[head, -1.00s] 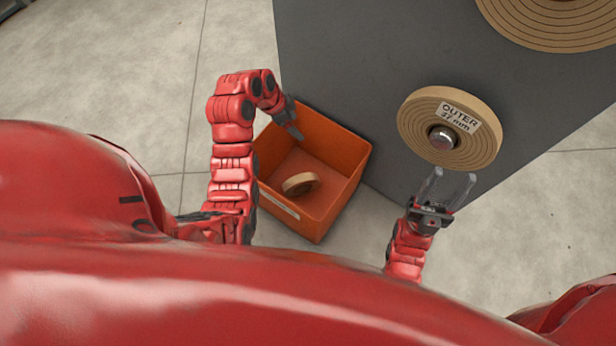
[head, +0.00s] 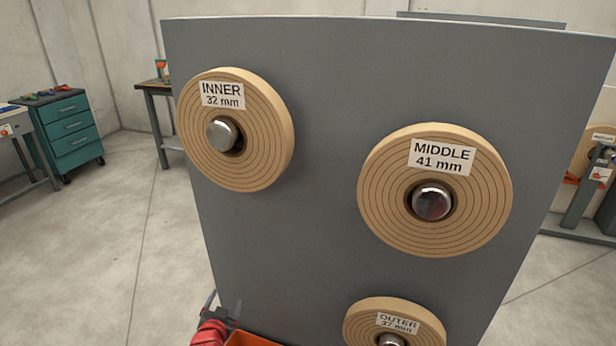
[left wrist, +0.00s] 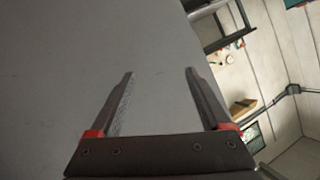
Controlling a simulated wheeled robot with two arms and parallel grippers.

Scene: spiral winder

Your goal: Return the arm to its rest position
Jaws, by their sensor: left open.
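My left gripper (head: 224,304) shows small at the bottom edge of the head view, beside the lower left of the grey panel (head: 310,190). Most of my left arm is cut off by the picture edge. In the left wrist view the left gripper (left wrist: 160,73) has its two fingers spread with nothing between them, in front of a plain grey surface. My right arm and gripper are not in the head view now.
The panel bears INNER (head: 265,140), MIDDLE (head: 385,215) and OUTER (head: 365,320) tan coils on metal pegs. The orange bin (head: 250,340) barely shows below. A teal drawer cabinet (head: 72,135) and open floor (head: 130,250) lie left.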

